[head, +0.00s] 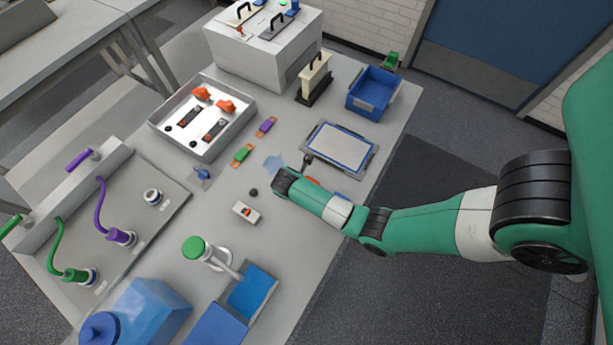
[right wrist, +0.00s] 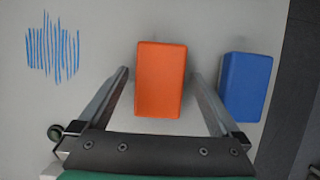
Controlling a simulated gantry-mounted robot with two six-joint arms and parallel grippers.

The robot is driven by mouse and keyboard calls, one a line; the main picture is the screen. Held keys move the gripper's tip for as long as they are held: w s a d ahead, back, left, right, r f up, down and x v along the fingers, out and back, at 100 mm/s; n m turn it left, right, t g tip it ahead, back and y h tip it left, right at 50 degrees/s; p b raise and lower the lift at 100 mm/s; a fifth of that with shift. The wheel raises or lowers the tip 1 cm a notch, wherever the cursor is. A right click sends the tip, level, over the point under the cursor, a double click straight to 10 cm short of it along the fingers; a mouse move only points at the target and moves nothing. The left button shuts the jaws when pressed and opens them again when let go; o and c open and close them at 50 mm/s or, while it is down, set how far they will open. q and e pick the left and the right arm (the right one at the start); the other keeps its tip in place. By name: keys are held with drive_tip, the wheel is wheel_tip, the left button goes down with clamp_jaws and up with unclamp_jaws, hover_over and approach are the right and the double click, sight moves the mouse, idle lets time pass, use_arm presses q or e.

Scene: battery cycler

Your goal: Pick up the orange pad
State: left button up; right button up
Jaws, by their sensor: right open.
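The orange pad (right wrist: 160,80) is a flat rectangular block lying on the light grey table, upright in the right wrist view. In the head view only a sliver of the orange pad (head: 313,181) shows past my right arm. My right gripper (right wrist: 159,72) is open, with one finger on each side of the orange pad. Gaps show between pad and fingers, and its near edge is close to the gripper's body. I cannot tell the height of the fingertips above the table. My left gripper is not in view.
A blue pad (right wrist: 245,86) lies just right of the right finger. Blue scribbles (right wrist: 52,50) mark the table at left. A framed white board (head: 340,146) lies beyond the pads. A white switch box (head: 246,212) sits near my wrist. The table edge runs close at right.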

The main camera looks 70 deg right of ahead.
drive_tip(key=shift+f, duration=0.25)
idle(0.3)
drive_tip(key=c, duration=1.4)
drive_tip(key=shift+r, duration=0.15)
wheel_tip(320, 180, up, 4)
drive_tip(key=shift+r+p, duration=0.15)
drive_tip(key=shift+p, duration=1.1)
drive_tip(key=s+a+r+p, duration=0.7)
drive_tip(key=s+a+r, duration=0.1)
drive_tip(key=s, duration=0.3)
drive_tip(key=shift+a+r, duration=0.4)
drive_tip(key=shift+r, duration=0.05)
